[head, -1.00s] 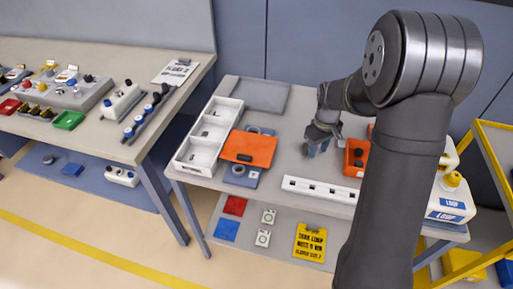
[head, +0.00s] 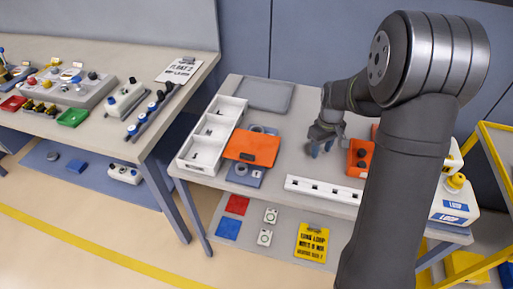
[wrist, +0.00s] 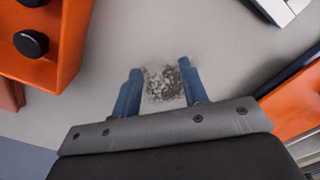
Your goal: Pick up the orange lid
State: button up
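The orange lid (head: 252,148) is a flat orange plate with a small dark mark on it. In the head view it lies on the table between the white tray and my gripper, over a blue-grey piece with rings. An orange piece at the right edge of the wrist view (wrist: 297,100) looks like the same lid, partly cut off. My gripper (head: 320,148) is above the table to the right of the lid, apart from it. In the wrist view my gripper (wrist: 160,84) has its two blue fingers spread, with only a grey speckled patch of tabletop between them.
An orange box with black knobs (wrist: 55,45) is close on the left in the wrist view; it also shows in the head view (head: 358,166). A white divided tray (head: 190,160), a grey tray (head: 268,95) and a white slotted strip (head: 322,190) are around the table.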

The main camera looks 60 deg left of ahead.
jog(key=s+a+r+n, duration=0.5)
jog(key=s+a+r, duration=0.2)
jog(key=s+r, duration=0.4)
jog(key=n, duration=0.4)
send_near(248, 155)
notch_tip(248, 155, down, 9)
jog(key=shift+r, duration=0.15)
jog(key=shift+c, duration=0.2)
grip_shut()
